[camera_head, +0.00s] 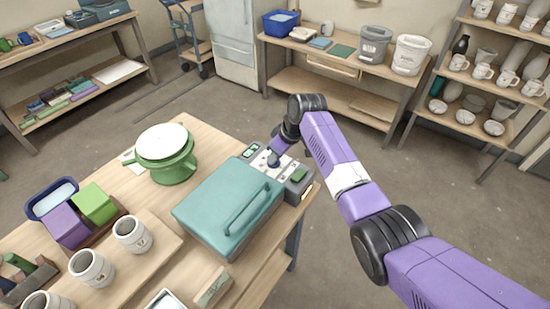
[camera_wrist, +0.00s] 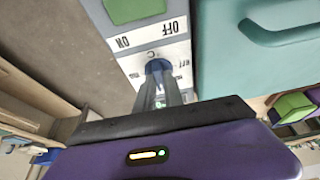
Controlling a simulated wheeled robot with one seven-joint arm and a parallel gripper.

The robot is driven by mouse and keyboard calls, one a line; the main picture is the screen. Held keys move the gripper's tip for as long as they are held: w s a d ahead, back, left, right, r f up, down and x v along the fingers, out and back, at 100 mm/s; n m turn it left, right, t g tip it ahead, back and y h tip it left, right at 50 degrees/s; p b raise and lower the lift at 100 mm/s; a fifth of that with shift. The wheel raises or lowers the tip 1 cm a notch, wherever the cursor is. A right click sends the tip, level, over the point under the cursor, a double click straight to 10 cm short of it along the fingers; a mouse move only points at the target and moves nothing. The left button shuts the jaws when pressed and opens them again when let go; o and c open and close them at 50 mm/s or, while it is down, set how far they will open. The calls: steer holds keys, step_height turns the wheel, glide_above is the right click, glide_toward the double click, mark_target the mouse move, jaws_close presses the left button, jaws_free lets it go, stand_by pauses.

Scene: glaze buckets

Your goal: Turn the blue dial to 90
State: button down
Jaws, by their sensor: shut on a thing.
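The blue dial (camera_wrist: 156,65) sits on a white control panel (camera_wrist: 135,68) in the wrist view. Its round top edge shows above my fingers; the rest is hidden. My gripper (camera_wrist: 160,82) is shut on the dial, with its two dark fingers close together. In the head view my gripper (camera_head: 274,160) reaches down onto the panel at the back edge of the teal machine (camera_head: 215,200). Numbers around the dial are upside down and partly covered, so I cannot read its setting.
A green switch (camera_wrist: 135,9) with ON and OFF labels is beside the dial. A small display (camera_head: 250,152) stands on the panel's other side. The teal lid's handle (camera_head: 246,208) rises close by.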

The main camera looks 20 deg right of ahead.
stand_by(0.3)
steer(key=c, duration=1.4)
jaws_free()
steer(key=shift+c, duration=0.2)
steer(key=shift+r, duration=0.1)
steer(key=v, duration=0.7)
steer(key=shift+r+b, duration=0.35)
steer(key=shift+b, duration=0.05)
steer(key=shift+d, duration=0.1)
